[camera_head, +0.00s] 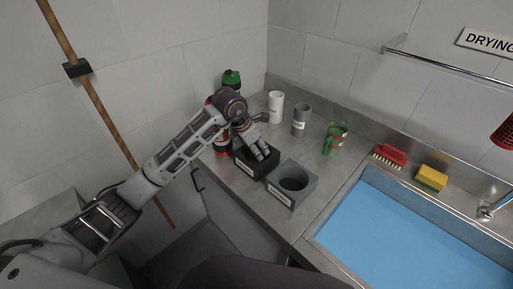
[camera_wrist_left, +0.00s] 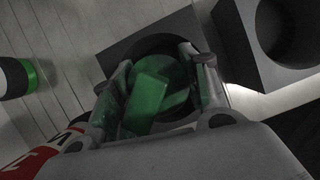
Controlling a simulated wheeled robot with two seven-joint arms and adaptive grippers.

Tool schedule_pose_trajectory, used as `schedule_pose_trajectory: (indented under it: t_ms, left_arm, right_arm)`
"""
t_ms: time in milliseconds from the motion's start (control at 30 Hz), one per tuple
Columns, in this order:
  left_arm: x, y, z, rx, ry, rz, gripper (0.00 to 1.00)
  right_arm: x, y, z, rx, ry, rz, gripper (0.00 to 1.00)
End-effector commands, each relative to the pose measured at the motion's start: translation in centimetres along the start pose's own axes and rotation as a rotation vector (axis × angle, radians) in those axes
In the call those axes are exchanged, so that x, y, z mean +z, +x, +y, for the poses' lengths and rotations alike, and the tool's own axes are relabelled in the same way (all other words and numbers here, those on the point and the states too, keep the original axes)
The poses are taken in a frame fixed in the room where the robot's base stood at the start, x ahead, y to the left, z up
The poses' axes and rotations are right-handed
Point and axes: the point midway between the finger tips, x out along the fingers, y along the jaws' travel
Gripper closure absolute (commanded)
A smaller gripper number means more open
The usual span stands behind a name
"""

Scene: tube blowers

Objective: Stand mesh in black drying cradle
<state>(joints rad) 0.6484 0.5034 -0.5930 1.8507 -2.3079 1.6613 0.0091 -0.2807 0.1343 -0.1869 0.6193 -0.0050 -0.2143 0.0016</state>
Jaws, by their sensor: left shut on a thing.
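The black drying cradle (camera_head: 266,171), a dark block with a white label, sits on the counter. Its round opening also shows in the left wrist view, under my fingers, with part of its top face (camera_wrist_left: 110,62) in sight. My left gripper (camera_head: 261,154) points down at this cradle. In the left wrist view its fingers (camera_wrist_left: 155,90) are shut on a green object (camera_wrist_left: 148,98), which I take to be the mesh. The green object is over or in the opening; its depth is hidden. In the head view my fingers hide it. My right gripper is not in view.
A grey cradle (camera_head: 304,199) with an open hole stands beside the black one. Behind are a white cup (camera_head: 276,107), a grey cup (camera_head: 301,120) and a green-red mug (camera_head: 335,139). A green-topped bottle (camera_head: 231,78) stands behind my wrist. A blue sink (camera_head: 400,235) lies right.

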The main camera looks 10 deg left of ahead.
Motion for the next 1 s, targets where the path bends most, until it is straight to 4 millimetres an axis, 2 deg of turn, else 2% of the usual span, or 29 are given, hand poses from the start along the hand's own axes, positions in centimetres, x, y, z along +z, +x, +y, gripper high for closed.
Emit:
schedule_pose_trajectory:
  t_ms: [33, 67, 233, 667, 1000]
  left_arm:
    - [0.0, 0.0, 0.0, 0.000, 0.000, 0.000, 0.77]
    - [0.0, 0.0, 0.0, 0.000, 0.000, 0.000, 0.54]
    - [0.0, -0.1, 0.0, 0.000, 0.000, 0.000, 0.34]
    - [0.1, -0.1, 0.0, 0.000, 0.000, 0.000, 0.34]
    - [0.6, -1.4, 0.0, 0.000, 0.001, -0.001, 0.34]
  right_arm:
    - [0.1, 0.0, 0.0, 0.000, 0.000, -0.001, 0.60]
    - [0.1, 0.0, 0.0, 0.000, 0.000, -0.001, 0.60]
    - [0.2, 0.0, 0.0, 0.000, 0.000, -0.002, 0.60]
    - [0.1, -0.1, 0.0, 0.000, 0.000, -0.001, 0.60]
    - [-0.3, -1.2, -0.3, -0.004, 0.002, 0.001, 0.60]
